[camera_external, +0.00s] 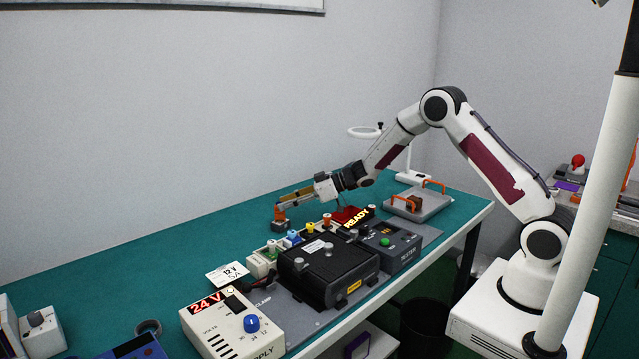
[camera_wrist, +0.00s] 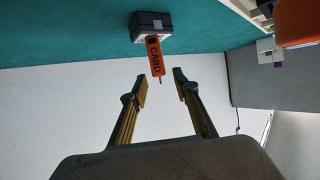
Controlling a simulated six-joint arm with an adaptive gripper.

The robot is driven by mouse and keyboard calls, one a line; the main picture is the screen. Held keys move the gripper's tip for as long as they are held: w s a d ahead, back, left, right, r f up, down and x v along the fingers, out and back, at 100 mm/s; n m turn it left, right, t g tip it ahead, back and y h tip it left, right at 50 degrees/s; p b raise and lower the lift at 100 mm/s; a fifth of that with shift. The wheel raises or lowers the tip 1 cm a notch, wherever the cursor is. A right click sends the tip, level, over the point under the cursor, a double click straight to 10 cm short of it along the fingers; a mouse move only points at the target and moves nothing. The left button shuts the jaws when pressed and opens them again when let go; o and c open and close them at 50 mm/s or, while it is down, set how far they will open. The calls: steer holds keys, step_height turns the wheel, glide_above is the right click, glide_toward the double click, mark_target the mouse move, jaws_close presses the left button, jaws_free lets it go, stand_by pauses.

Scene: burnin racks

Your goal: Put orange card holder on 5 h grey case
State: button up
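The orange card holder (camera_wrist: 155,57) is an upright orange piece marked CARD, on a small dark grey block (camera_wrist: 152,24). In the external view the orange piece (camera_external: 279,213) and its dark block (camera_external: 281,226) stand on the green table at the far side. My gripper (camera_wrist: 161,85) is open, with its two yellow-and-grey fingers apart. The card lies just beyond the fingertips, roughly in line with the gap, with no visible contact. In the external view my gripper (camera_external: 281,204) is stretched low towards it. I cannot read a 5 h mark on any case.
A black case (camera_external: 328,268) stands mid-table beside a tester (camera_external: 388,247) with a READY sign. A white supply box (camera_external: 232,325) is at front. Several small coloured parts line the case's far side. A grey tray (camera_external: 437,203) with orange handles stands right. The green table's left is mostly clear.

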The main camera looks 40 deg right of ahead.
steer(key=v, duration=1.1)
stand_by(0.5)
steer(key=s+d+r+m+t+h, duration=0.2)
steer(key=s+d+r+m+h, duration=0.4)
steer(key=s+d+r+h, duration=0.75)
steer(key=s+f+m+g+y, duration=0.1)
steer(key=s+g+y, duration=0.1)
steer(key=s, duration=1.2)
steer(key=s+f+m+g+y, duration=0.2)
steer(key=s+g, duration=0.1)
steer(key=s, duration=1.1)
steer(key=shift+s+a+g, duration=0.25)
steer(key=shift+s+g, duration=0.05)
steer(key=shift+g, duration=0.1)
